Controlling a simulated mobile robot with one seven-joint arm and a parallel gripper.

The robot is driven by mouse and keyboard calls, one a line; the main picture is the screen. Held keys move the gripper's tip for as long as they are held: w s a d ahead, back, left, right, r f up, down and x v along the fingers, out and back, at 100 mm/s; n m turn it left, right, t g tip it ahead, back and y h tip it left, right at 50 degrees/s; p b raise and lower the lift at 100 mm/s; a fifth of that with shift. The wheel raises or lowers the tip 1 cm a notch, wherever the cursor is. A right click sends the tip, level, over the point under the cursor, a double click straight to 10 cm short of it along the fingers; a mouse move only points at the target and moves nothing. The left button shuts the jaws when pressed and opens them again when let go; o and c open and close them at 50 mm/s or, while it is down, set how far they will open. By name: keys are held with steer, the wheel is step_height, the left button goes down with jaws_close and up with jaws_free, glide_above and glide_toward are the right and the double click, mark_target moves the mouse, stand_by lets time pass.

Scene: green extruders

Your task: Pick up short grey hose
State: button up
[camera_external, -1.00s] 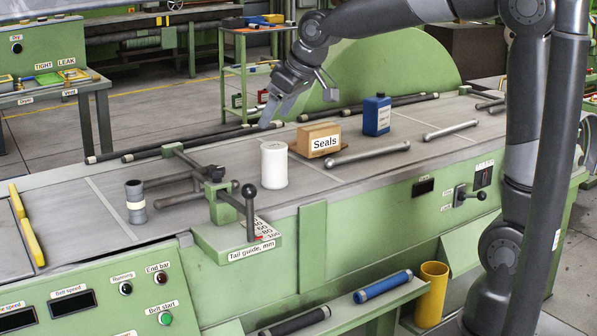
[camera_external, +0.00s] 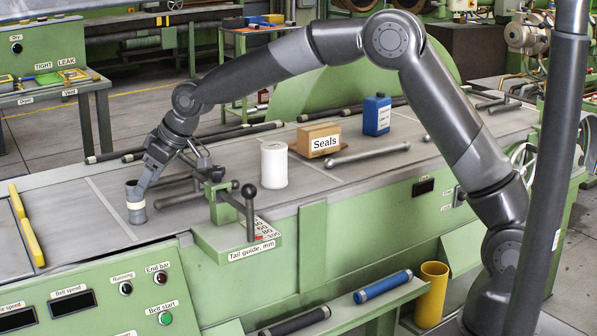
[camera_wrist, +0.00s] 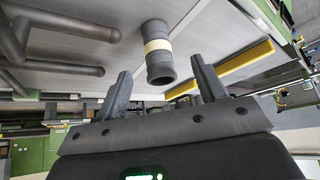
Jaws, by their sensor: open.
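The short grey hose (camera_external: 135,202) stands upright on the belt table near its left end, with a pale band around its middle. It also shows in the wrist view (camera_wrist: 158,52), ahead of and between the two fingers. My gripper (camera_external: 143,190) is at the hose in the external view, tilted down, and its fingertips partly overlap the hose's upper part. In the wrist view my gripper (camera_wrist: 155,85) is open and empty, with a finger on either side of the hose's near end. I cannot tell whether a finger touches it.
The tail guide's grey bars (camera_external: 180,198) and lever (camera_external: 249,205) stand just right of the hose. A white canister (camera_external: 274,166), the Seals box (camera_external: 319,140) and a blue bottle (camera_external: 377,115) are farther right. A yellow bar (camera_external: 27,225) lies to the left.

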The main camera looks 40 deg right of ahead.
mark_target(135, 198)
steer(key=shift+w+r+x, duration=0.1)
steer(key=shift+w+x, duration=0.1)
steer(key=shift+x, duration=1.6)
steer(key=shift+w+r+x, duration=0.1)
steer(key=shift+w+x, duration=0.1)
steer(key=shift+x, duration=1.6)
steer(key=shift+a, duration=0.1)
steer(key=shift+c, duration=0.5)
steer(key=shift+r, duration=0.1)
steer(key=c, duration=1)
